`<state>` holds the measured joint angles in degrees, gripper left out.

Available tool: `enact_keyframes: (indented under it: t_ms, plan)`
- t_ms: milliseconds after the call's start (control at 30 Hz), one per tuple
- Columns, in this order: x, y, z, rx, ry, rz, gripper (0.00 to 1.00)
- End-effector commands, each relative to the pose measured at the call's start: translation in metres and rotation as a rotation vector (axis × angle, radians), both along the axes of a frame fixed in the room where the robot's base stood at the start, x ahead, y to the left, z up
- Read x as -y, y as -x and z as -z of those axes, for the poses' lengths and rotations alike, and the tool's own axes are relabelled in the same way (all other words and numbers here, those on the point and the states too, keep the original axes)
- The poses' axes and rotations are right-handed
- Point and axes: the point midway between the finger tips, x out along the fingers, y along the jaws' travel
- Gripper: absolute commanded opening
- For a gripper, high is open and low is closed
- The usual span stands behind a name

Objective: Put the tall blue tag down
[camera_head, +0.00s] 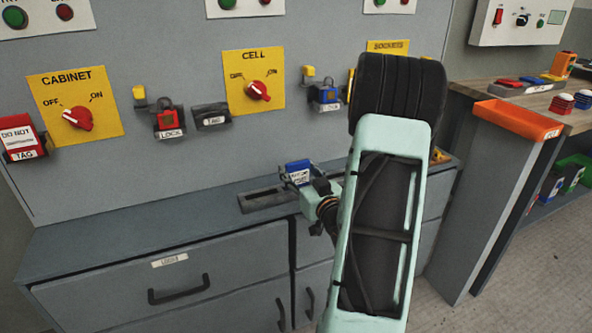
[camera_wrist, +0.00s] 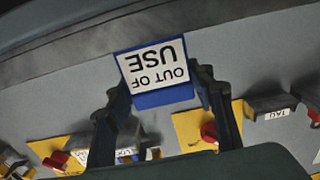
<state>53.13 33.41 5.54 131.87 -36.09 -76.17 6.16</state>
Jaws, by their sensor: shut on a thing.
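The tall blue tag (camera_head: 298,166) is in my gripper (camera_head: 307,184), above the grey ledge of the cabinet. In the wrist view the blue tag (camera_wrist: 163,97) has a white label reading "OUT OF USE", upside down in the picture. The fingers of my gripper (camera_wrist: 160,90) are shut on it from both sides. A dark slotted holder (camera_head: 262,200) lies on the ledge just left of the tag. I cannot tell the tag's exact height over the ledge. My arm hides the ledge to the right.
The wall panel carries a yellow CABINET plate (camera_head: 92,88) and a yellow CELL plate (camera_head: 246,100), with red switches. A red lock (camera_head: 169,122) and a grey tag holder (camera_head: 211,116) stick out between them. An orange tray (camera_head: 518,118) tops a grey stand at right. The left ledge is clear.

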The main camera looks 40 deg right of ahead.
Motion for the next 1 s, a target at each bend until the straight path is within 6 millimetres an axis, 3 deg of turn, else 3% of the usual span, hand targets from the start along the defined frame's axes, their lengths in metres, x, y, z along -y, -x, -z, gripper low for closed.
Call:
enact_keyframes:
  t_ms: [167,200,367,767,1000]
  plan:
    - [0.0,0.0,0.004,0.0,0.0,0.0,0.33]
    - [0.0,0.0,0.004,0.0,0.0,0.0,0.5]
    - [0.0,0.0,0.003,0.0,0.0,0.0,0.67]
    - [0.0,0.0,-0.003,0.0,0.0,0.0,0.67]
    - [-0.01,0.05,0.0,-0.003,-0.003,0.004,0.67]
